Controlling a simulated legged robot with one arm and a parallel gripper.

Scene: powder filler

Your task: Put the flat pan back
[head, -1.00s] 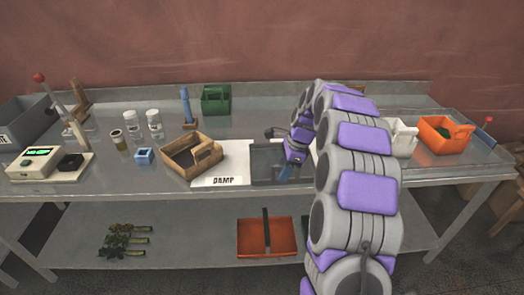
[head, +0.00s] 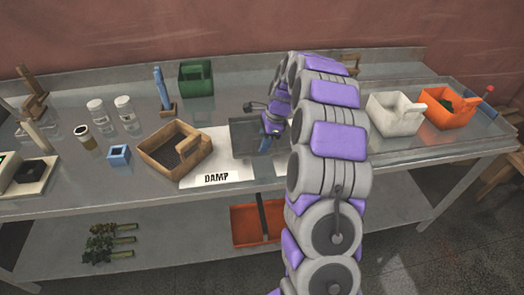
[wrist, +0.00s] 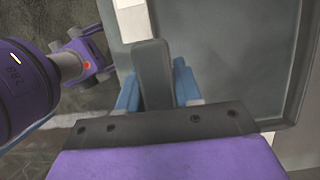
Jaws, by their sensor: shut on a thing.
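The flat pan (head: 243,139) is a grey, shallow, rectangular pan near the middle of the bench, over the back right part of the white DAMP sheet (head: 215,180). In the wrist view the pan (wrist: 225,65) fills the upper right with its pale rim. My gripper (head: 268,127) is at the pan's right side. In the wrist view its blue fingers (wrist: 156,88) are shut on the pan's dark upright handle (wrist: 152,68). I cannot tell whether the pan touches the bench.
A wooden box (head: 176,150) stands left of the pan. A green box (head: 196,78) is behind. A white scoop bin (head: 394,112) and an orange one (head: 446,108) stand on the right. My arm hides part of the bench. A red tray (head: 246,226) is on the lower shelf.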

